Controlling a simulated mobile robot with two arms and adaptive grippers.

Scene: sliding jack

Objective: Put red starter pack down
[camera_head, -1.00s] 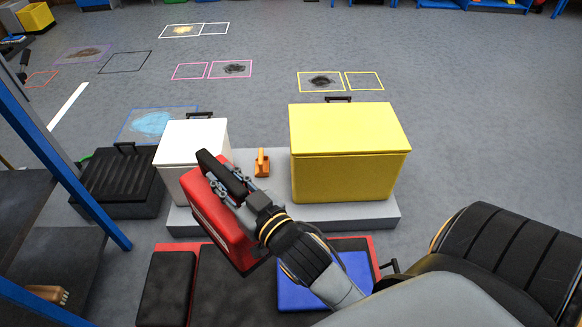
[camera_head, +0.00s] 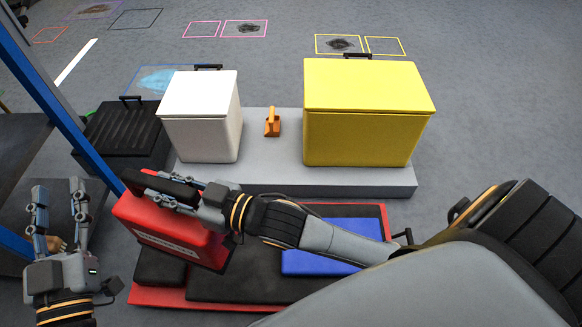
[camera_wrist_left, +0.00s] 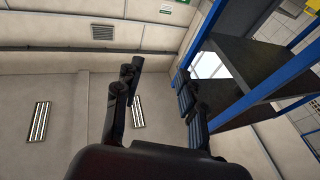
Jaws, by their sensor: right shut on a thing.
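The red starter pack (camera_head: 170,235) is a red case with a black top handle, near the left in the head view. My right gripper (camera_head: 165,190) is shut on its handle. The pack is tilted and hangs over the left part of a red-edged mat with black and blue pads (camera_head: 345,293); whether it touches them I cannot tell. My left gripper (camera_head: 59,215) is at the lower left in the head view, fingers apart and empty, pointing up. Its fingers also show in the left wrist view (camera_wrist_left: 155,100), against the wall and ceiling.
A white box (camera_head: 200,130) and a yellow box (camera_head: 365,125) stand on a grey platform (camera_head: 270,180), with a small orange object (camera_head: 272,123) between them. A black case (camera_head: 125,138) is at left. A blue post (camera_head: 75,130) stands left of the pack.

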